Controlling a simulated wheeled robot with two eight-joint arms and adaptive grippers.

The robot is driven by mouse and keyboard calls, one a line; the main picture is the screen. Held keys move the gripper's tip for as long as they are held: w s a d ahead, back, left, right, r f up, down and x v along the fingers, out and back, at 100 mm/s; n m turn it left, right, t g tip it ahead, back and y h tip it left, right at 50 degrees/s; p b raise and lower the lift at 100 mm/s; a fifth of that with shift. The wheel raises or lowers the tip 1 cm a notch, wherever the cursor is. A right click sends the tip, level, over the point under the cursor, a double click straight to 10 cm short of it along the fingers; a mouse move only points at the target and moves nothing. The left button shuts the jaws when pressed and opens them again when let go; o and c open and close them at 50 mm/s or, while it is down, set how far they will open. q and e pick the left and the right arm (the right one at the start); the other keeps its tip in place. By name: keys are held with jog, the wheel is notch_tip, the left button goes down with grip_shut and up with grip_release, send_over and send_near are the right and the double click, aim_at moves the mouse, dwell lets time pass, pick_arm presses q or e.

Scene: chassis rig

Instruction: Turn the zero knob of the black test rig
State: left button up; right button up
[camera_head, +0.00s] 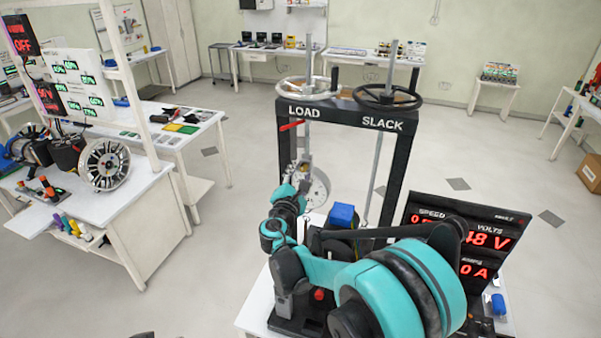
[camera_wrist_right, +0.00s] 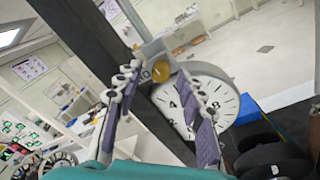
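The black test rig (camera_head: 345,112) stands on a white table, with a pale LOAD handwheel (camera_head: 307,90) and a black SLACK handwheel (camera_head: 388,97) on top. A white dial gauge (camera_head: 320,190) hangs inside its frame, and its numbered face (camera_wrist_right: 200,105) shows in the right wrist view. A brass knob (camera_wrist_right: 161,71), apparently the zero knob, sits at the gauge's upper left edge. My right gripper (camera_wrist_right: 166,78) is open, its purple-padded fingers on either side of the knob in the picture; contact cannot be told. My left gripper is not in view.
A black display panel (camera_head: 468,240) stands right of the rig, behind my right arm. A blue block (camera_head: 342,214) sits low in the rig. A white bench (camera_head: 120,215) with a wheel stands at left. Floor between is free.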

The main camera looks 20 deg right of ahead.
jog(key=shift+d, duration=0.15)
grip_shut()
jog(key=m+b, duration=0.3)
jog(key=m, duration=0.1)
jog(key=shift+f, duration=0.15)
jog(key=shift+m+b, duration=1.2)
jog(key=shift+m, duration=1.1)
